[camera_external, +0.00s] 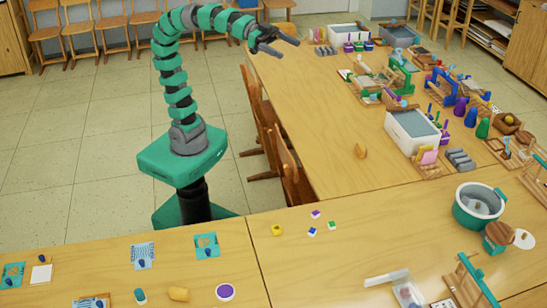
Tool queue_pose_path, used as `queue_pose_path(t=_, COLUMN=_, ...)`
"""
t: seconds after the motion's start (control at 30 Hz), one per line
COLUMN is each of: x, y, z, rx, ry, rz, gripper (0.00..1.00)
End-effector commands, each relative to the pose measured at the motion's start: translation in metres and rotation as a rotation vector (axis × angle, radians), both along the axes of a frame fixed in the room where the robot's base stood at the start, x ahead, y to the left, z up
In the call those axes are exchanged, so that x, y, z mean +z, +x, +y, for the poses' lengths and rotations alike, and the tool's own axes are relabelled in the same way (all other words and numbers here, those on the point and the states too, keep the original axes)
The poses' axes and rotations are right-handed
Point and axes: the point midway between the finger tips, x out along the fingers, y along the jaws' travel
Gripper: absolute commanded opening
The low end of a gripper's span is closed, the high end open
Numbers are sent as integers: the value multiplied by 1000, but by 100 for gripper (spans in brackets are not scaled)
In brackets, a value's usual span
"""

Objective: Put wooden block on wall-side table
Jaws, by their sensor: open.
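My gripper (285,41) is open and empty, held above the far end of the long table (295,95) that runs away from the camera. A small tan, wooden-looking piece (360,151) lies alone on the bare middle of that table, well in front of my gripper. Another tan piece (178,294) lies on the near left table (60,245). I cannot tell which of these is the wooden block. I also cannot tell for certain which table is the wall-side one.
Wooden chairs (287,165) stand against the long table's left side. White bins (412,131), tools and coloured pieces crowd its right side. Small cubes (313,232) and a green pot (480,206) stand on the near right table (345,265). The tiled floor at left is clear.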

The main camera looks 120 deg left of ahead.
Motion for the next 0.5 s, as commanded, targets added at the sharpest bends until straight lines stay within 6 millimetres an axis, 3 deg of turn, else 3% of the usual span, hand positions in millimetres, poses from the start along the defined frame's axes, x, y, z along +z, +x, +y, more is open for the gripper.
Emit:
queue_pose_path(t=0.1, x=24, y=-34, z=20, rx=27, ry=-23, rz=-9, gripper=85)
queue_pose_path(t=0.2, x=33, y=-49, z=27, rx=34, ry=-32, rz=-9, gripper=85)
queue_pose_path(t=0.5, x=35, y=-54, z=29, rx=35, ry=-36, rz=-6, gripper=85)
